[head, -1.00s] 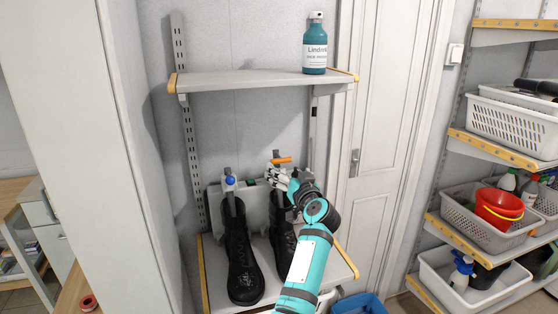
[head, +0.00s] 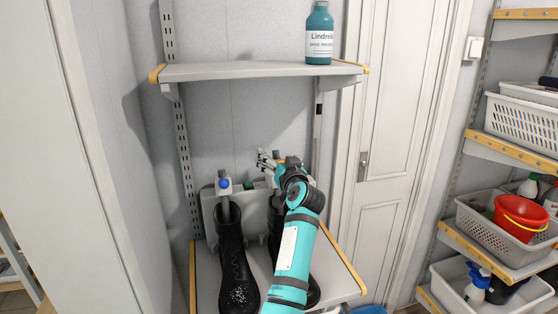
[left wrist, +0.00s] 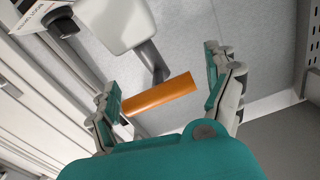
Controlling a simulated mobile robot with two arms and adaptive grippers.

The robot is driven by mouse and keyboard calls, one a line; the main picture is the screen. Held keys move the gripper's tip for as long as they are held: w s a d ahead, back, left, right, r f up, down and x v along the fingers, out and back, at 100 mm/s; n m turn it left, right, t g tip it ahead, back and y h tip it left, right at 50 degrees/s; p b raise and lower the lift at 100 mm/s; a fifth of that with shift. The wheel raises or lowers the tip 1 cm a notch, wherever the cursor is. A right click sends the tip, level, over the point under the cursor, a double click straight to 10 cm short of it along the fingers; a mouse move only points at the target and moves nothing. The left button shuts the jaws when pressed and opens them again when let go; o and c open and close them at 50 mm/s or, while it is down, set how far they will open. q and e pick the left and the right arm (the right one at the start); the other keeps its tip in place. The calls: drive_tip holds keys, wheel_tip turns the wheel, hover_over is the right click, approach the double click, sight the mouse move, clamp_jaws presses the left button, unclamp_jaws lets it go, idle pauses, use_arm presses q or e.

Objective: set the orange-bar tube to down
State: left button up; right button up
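The orange bar (left wrist: 160,95) lies between the spread fingers of my left gripper (left wrist: 165,84) in the left wrist view. Its left end is close to one finger; whether they touch I cannot tell. A dark tube (left wrist: 156,62) meets the bar from behind. In the head view my left gripper (head: 265,160) is at the grey boot dryer (head: 209,206), above the right boot, and the orange bar is hidden there. My right gripper is out of view.
A shelf (head: 250,71) with a teal bottle (head: 319,35) is above the dryer. The dryer and boots stand on a lower shelf (head: 207,275). A tall white panel (head: 40,120) is at left; racks with baskets (head: 497,225) are at right. A white door (head: 385,130) is behind.

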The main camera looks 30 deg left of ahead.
use_arm(q)
drive_tip(key=c, duration=1.6)
drive_tip(key=f, duration=0.1)
drive_tip(key=f+p, duration=0.1)
drive_tip(key=d+f, duration=0.1)
drive_tip(key=shift+s+f, duration=0.3)
drive_tip(key=shift+f, duration=0.35)
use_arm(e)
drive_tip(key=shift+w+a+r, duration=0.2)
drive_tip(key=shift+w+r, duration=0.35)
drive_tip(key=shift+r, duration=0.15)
use_arm(q)
drive_tip(key=o, duration=1.9)
drive_tip(key=shift+a, duration=0.15)
